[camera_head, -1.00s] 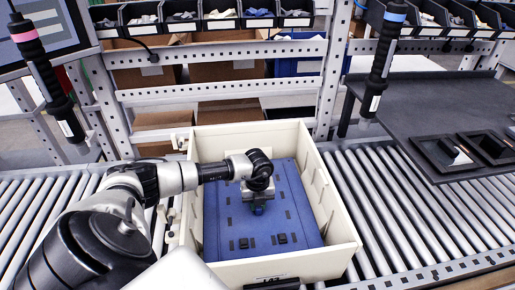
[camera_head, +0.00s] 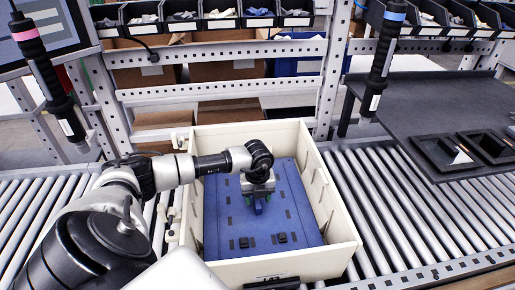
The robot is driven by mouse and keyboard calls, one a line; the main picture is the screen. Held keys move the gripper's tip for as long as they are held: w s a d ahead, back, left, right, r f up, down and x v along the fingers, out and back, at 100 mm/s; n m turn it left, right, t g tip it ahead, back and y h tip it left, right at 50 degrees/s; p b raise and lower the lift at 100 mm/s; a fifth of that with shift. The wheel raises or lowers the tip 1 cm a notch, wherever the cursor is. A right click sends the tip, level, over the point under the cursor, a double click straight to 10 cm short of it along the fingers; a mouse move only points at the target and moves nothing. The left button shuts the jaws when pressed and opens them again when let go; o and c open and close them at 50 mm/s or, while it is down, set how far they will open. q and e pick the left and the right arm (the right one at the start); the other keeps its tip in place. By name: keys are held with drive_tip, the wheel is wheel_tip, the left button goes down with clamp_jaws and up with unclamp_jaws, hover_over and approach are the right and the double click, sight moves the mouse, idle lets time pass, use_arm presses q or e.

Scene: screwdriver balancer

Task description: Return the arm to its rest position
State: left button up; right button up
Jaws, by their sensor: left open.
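My left arm comes in from the left and reaches over the near-left wall of a cream crate (camera_head: 340,215). My left gripper (camera_head: 257,207) points down above the blue panel (camera_head: 270,228) that lies inside the crate. The gripper is open, with its fingers just over the panel's middle. I cannot tell whether the fingertips touch the panel. Two small black parts (camera_head: 281,238) sit near the panel's front edge. My right gripper is not in view.
The crate stands on a roller conveyor (camera_head: 385,205). A pink-ringed screwdriver (camera_head: 45,72) hangs at left and a blue-ringed screwdriver (camera_head: 382,65) hangs at right. A dark table (camera_head: 420,110) with black holders is at right. Shelves with bins (camera_head: 220,18) stand behind.

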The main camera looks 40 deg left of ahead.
use_arm(q)
wheel_tip(320, 180, up, 8)
drive_tip(key=shift+r+b, duration=0.15)
drive_tip(key=shift+b, duration=0.3)
